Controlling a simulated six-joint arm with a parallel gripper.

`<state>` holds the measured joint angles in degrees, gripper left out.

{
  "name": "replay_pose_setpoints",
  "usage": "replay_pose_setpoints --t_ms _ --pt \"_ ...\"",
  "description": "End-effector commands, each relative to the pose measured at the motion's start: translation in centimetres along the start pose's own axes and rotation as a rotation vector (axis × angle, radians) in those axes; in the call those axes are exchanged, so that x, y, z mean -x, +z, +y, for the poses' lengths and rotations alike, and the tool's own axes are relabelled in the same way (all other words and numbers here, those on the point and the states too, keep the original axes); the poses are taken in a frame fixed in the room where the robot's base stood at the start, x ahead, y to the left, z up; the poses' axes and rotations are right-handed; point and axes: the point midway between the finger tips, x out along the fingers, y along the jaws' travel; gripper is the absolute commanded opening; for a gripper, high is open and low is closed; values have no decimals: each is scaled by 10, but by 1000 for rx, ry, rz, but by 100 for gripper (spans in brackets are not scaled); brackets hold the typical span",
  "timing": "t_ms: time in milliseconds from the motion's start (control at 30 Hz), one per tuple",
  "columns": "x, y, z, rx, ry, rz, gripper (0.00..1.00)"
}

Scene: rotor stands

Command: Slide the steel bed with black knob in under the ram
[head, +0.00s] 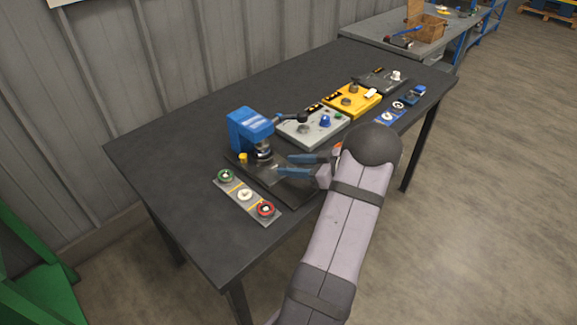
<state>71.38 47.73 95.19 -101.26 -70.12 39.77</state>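The blue press (250,128) stands left of centre on the dark table, with a black lever reaching out to its right. Its dark ram (263,150) hangs under the blue head. A dark base plate (292,190) runs from under the ram toward the table's front edge. I cannot clearly make out the steel bed or its black knob; my gripper and arm cover part of this area. My gripper (284,164) is just right of the ram, above the base plate. Its two blue fingers are apart, with no held thing visible between them.
A strip with green, white and red round parts (245,195) lies in front of the press. A grey plate with knobs (314,128), a yellow unit (351,99) and a dark unit (380,80) stand behind. The table's left part is clear.

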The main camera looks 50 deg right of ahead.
Motion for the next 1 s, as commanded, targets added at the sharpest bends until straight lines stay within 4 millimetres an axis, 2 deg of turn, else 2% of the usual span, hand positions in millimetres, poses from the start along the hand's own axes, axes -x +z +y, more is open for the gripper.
replay_pose_setpoints --t_ms 200,400,600,1000 --pt "32 1 1 2 3 1 38" --pt "52 0 0 2 2 1 38" --pt "58 -1 0 1 0 2 38" --pt "57 -2 0 6 2 0 38"
